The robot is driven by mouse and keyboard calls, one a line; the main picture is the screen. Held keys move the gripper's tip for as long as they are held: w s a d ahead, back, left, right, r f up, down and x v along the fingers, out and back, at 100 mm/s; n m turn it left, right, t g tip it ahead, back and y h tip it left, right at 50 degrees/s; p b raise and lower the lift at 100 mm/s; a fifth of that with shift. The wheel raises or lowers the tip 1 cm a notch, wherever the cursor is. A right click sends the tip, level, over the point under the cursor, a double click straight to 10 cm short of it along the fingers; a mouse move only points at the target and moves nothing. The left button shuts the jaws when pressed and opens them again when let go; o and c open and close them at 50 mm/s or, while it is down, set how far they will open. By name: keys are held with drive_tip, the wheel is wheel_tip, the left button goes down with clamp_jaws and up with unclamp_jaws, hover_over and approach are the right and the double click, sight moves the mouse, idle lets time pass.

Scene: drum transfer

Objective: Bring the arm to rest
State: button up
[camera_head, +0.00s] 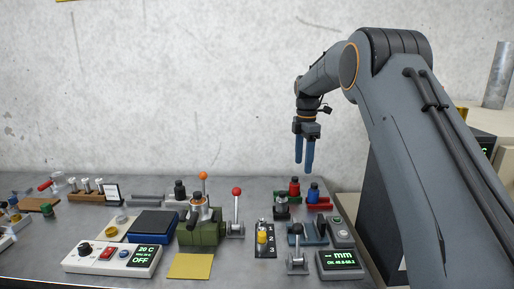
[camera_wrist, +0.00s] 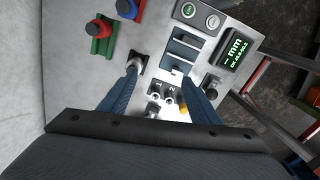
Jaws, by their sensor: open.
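My gripper (camera_head: 304,156) hangs pointing down from my raised arm, above the back right part of the grey workbench (camera_head: 130,218). Its two blue fingers are apart, with nothing between them in the head view. In the wrist view my gripper (camera_wrist: 165,85) is also open, its fingers reaching over the bench devices below. It appears clear of everything on the bench.
Air above the bench's left is free.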

drive_tip(key=s+d+f+m+b, duration=0.1)
drive_tip(key=s+f+m+b, duration=0.2)
drive_tip(key=s+f+m, duration=0.4)
drive_tip(key=s+d+f+m+b, duration=0.1)
drive_tip(key=s+f+m+b, duration=0.2)
drive_tip(key=s, duration=1.6)
drive_tip(key=s+d+f+m+b, duration=0.1)
drive_tip(key=s+f+m+b, duration=0.2)
drive_tip(key=s+f+m, duration=0.7)
drive_tip(key=s, duration=0.3)
drive_tip(key=shift+f+m+t+b, duration=0.3)
drive_tip(key=shift+f+b, duration=0.05)
